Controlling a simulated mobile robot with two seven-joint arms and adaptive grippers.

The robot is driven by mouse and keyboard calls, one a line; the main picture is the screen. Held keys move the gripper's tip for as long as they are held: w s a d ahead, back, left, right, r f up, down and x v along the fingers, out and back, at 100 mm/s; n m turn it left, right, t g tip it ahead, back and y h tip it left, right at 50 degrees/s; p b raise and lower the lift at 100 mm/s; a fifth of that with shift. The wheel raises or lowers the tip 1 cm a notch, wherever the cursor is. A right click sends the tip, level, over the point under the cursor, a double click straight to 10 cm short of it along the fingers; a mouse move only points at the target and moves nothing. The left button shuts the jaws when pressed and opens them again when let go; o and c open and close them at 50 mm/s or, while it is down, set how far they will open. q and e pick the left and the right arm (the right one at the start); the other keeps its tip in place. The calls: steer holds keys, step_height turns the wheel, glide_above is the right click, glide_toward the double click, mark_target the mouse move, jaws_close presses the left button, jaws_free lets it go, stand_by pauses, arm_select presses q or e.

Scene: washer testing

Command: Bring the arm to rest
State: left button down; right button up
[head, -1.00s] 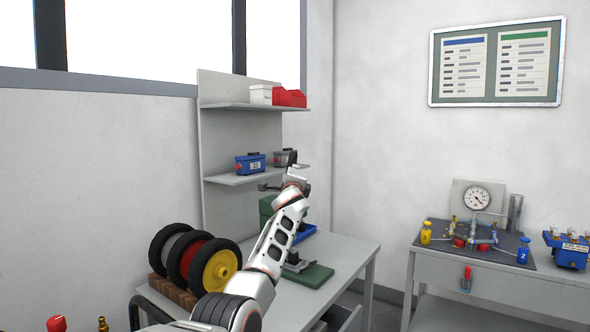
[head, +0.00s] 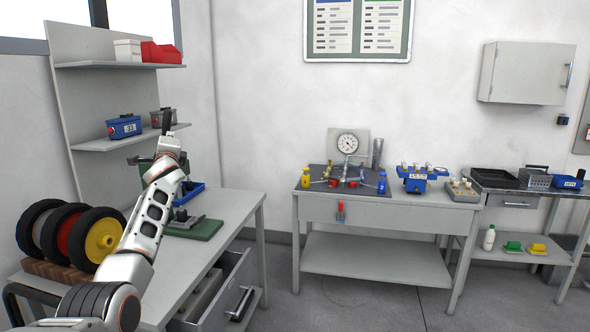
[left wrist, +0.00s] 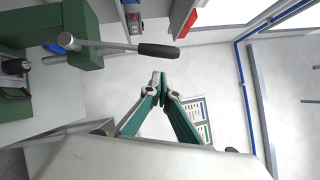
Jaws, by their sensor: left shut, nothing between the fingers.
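My left arm (head: 152,215) comes in from the lower left and reaches up and away over the left workbench, in front of the shelf unit. In the left wrist view my left gripper (left wrist: 160,78) is shut, its teal-lined fingers meeting at the tips with nothing between them. In the head view the fingers are hard to make out at the arm's far end. A green machine (left wrist: 82,32) with a lever and black handle (left wrist: 158,50) shows beside the gripper in the wrist view, apart from the fingertips. My right gripper is out of view.
The left workbench (head: 228,208) carries wheels (head: 102,240) and has an open drawer (head: 225,290). Shelves (head: 120,65) stand behind my arm. A test bench with a gauge (head: 348,144) is across the room. Clear floor (head: 350,300) lies in front of it.

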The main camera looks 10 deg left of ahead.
arm_select(q)
steer(key=s+d+f+n+g, duration=0.2)
steer(key=s+f, duration=0.5)
steer(key=f, duration=0.5)
steer(key=s+d+f+n+g, duration=0.1)
steer(key=s+f+n+g, duration=0.1)
steer(key=s+f, duration=0.75)
steer(key=s+d+f+n+g, duration=0.15)
steer(key=s+f, duration=0.45)
steer(key=f, duration=0.8)
steer(key=s+d+f+n+g+h, duration=0.15)
steer(key=s+d+f, duration=0.25)
steer(key=s, duration=0.8)
steer(key=s+d+f+n+g+h, duration=0.15)
steer(key=s+d+f, duration=0.25)
steer(key=s, duration=0.8)
steer(key=s+d+f+g+h, duration=0.2)
steer(key=s+d+f, duration=0.1)
steer(key=s, duration=0.9)
steer(key=w+d+f+n+t+h, duration=0.2)
steer(key=d+f+h, duration=0.5)
steer(key=d+f, duration=0.7)
steer(key=shift+w+d+n+t, duration=0.2)
steer(key=shift+d+n+t, duration=0.4)
steer(key=shift+d, duration=0.55)
